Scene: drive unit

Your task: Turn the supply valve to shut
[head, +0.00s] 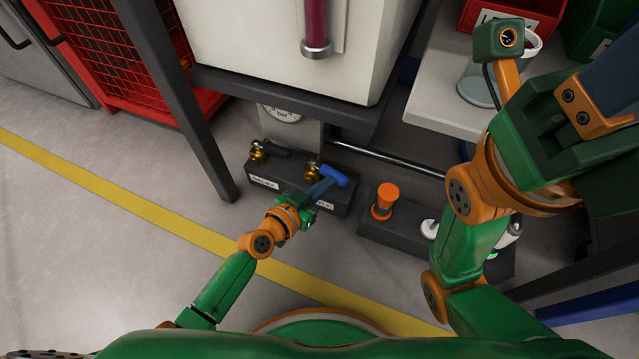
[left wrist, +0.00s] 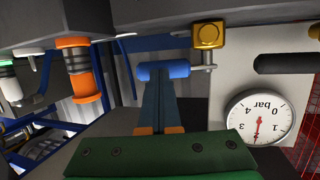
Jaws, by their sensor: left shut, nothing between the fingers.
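The supply valve is a brass valve (head: 312,172) with a blue lever (head: 334,176), on a dark block (head: 345,200) below the white cabinet. The lever points to the lower right in the head view. In the left wrist view the blue lever (left wrist: 165,71) lies across the picture, with the brass body (left wrist: 209,34) to its right. My left gripper (head: 325,184) is shut and empty, its fingertips (left wrist: 164,84) right at the lever; I cannot tell whether they touch. My right gripper's blue-grey fingers (head: 615,70) are cut off by the right edge.
A second brass valve (head: 258,151) with a black lever sits left on the block. An orange knob (head: 385,200) stands to the right.

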